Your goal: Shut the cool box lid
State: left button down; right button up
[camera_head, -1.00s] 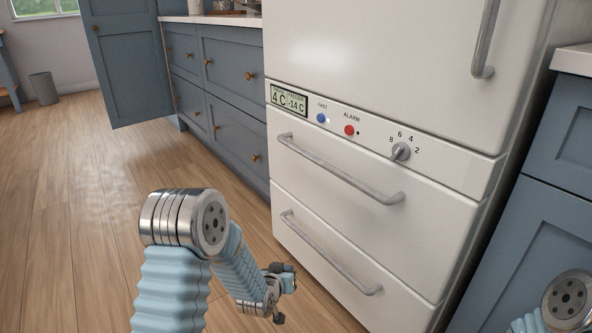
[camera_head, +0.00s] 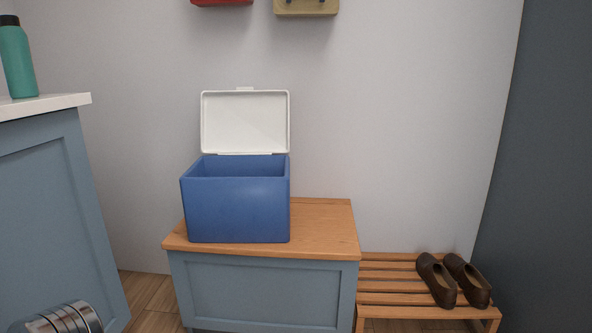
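The cool box (camera_head: 236,209) is a blue open-topped box on a low wooden-topped bench against the wall. Its white lid (camera_head: 245,122) stands upright, open, hinged at the box's back edge, with a small tab at its top. The box's floor is hidden behind its front wall. A metal joint of my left arm shows at the bottom left, well apart from the box. Neither gripper is in view.
The bench (camera_head: 320,230) has bare top to the right of the box. A slatted rack (camera_head: 385,285) with brown shoes (camera_head: 437,280) stands at right. A counter (camera_head: 40,105) with a green bottle (camera_head: 17,60) is at left. Red (camera_head: 222,2) and olive (camera_head: 306,7) things hang above.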

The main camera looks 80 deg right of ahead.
aim_at(243, 121)
jog(key=l+z, duration=0.1)
jog(key=z, duration=2.25)
jog(key=i+z, duration=0.2)
jog(key=z, duration=0.15)
